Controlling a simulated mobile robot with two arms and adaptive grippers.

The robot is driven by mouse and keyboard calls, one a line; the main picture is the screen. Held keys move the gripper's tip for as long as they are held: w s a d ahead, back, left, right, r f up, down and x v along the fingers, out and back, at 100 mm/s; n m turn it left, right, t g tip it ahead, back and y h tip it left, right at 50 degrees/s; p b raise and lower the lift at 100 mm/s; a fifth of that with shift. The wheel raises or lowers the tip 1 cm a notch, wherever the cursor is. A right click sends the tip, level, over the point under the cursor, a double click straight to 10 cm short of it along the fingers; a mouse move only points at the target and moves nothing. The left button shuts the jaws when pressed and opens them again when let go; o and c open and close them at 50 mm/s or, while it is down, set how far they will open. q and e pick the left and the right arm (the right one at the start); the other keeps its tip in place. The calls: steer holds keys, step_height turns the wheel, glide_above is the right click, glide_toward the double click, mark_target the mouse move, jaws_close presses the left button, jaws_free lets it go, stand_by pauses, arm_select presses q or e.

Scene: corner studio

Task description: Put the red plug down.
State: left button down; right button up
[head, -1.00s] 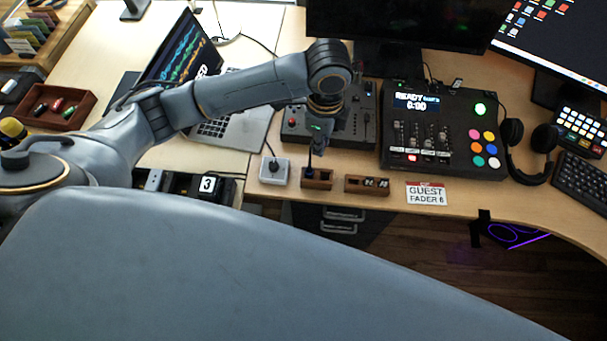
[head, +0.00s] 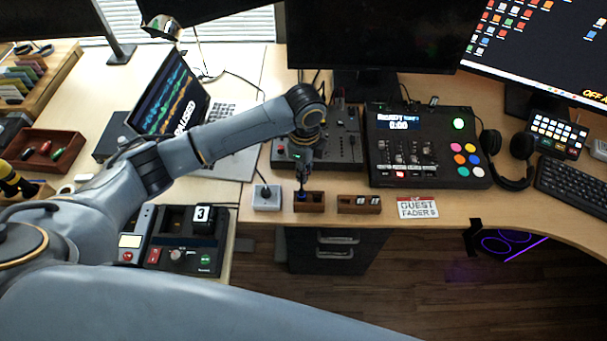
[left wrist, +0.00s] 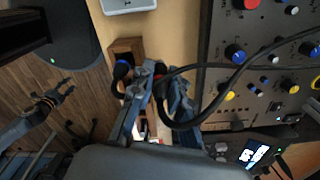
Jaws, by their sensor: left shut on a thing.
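My left gripper (head: 303,178) is low over the left wooden holder (head: 309,205). It is shut on a plug with a black cable (left wrist: 181,125), which loops out from between the fingers in the left wrist view. A blue plug (left wrist: 121,68) stands in the left wooden holder (left wrist: 127,46), right beside my gripper. Whether the held plug touches the holder cannot be told. My right gripper (left wrist: 62,95) shows in the left wrist view, over the floor, with its fingers apart.
A grey box (head: 266,197) with a cable stands left of the holder, and a second wooden holder (head: 359,204) right of it. Behind are an audio mixer (head: 335,150) and a black control console (head: 430,175). A guest fader card (head: 417,208) lies near the desk edge.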

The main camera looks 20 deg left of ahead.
arm_select(q)
steer(key=shift+w+a+f, duration=0.2)
steer(key=shift+w+f, duration=0.2)
steer(key=shift+f, duration=0.1)
steer(key=shift+w+a+f, duration=0.15)
steer(key=shift+w+f, duration=0.2)
steer(key=shift+f, duration=0.15)
step_height(320, 180, down, 3)
steer(key=shift+f, duration=0.1)
arm_select(e)
steer(key=shift+s, duration=0.25)
arm_select(q)
steer(key=shift+f, duration=0.1)
steer(key=shift+f, duration=0.5)
arm_select(e)
steer(key=shift+f, duration=0.1)
arm_select(q)
steer(key=c, duration=1.3)
jaws_free()
